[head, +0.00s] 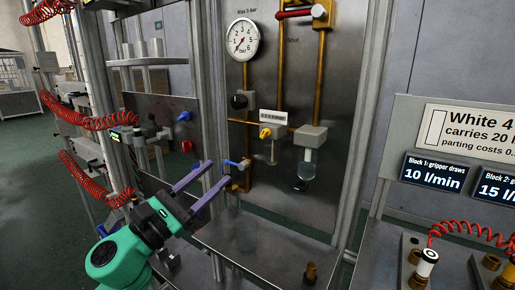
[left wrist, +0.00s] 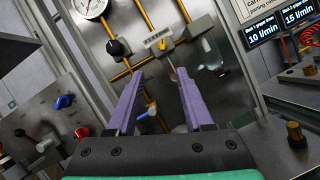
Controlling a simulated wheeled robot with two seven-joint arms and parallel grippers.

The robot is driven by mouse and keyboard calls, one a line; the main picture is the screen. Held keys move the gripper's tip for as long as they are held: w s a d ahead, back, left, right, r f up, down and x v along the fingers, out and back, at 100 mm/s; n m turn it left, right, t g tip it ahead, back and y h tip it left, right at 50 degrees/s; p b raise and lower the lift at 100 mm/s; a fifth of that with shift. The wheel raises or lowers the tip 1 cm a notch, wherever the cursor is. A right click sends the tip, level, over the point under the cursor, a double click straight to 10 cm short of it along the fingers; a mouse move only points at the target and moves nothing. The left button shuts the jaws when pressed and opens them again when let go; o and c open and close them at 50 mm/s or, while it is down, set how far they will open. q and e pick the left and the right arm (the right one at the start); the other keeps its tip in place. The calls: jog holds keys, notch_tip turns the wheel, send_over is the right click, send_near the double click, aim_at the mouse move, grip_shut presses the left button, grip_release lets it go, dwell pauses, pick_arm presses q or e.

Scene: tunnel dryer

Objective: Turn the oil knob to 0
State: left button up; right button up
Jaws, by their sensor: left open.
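A small yellow knob (head: 265,133) sits on the steel panel below a white scale label (head: 273,117); its markings are too small to read. I cannot tell for certain that it is the oil knob. It also shows in the left wrist view (left wrist: 166,45), beyond the fingertips. A black knob (head: 239,101) sits to its upper left, also in the left wrist view (left wrist: 117,48). My left gripper (head: 218,172) is open and empty, below and left of the yellow knob and apart from it. In the left wrist view its fingers (left wrist: 160,74) point at the panel. My right gripper is not in view.
A blue handle (head: 243,163) on a brass fitting lies close to the left fingertips. A clear bowl (head: 308,165) hangs right of the yellow knob. A pressure gauge (head: 242,39) is above. Metal uprights flank the panel; a steel shelf (head: 265,245) is below.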

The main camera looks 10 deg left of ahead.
pick_arm(q)
jog(key=m, duration=0.1)
jog(key=p, duration=0.5)
send_near(261, 136)
jog(key=w+r, duration=0.1)
jog(key=r, duration=0.1)
jog(key=shift+h, duration=0.3)
jog(key=x, duration=0.2)
jog(key=f+p+x, duration=0.1)
jog(key=x, duration=0.1)
jog(key=p+x, duration=0.1)
jog(key=x, duration=0.2)
jog(key=shift+w+d+f, duration=0.2)
jog(key=shift+d+f, duration=0.05)
jog(key=shift+d, duration=0.1)
grip_shut()
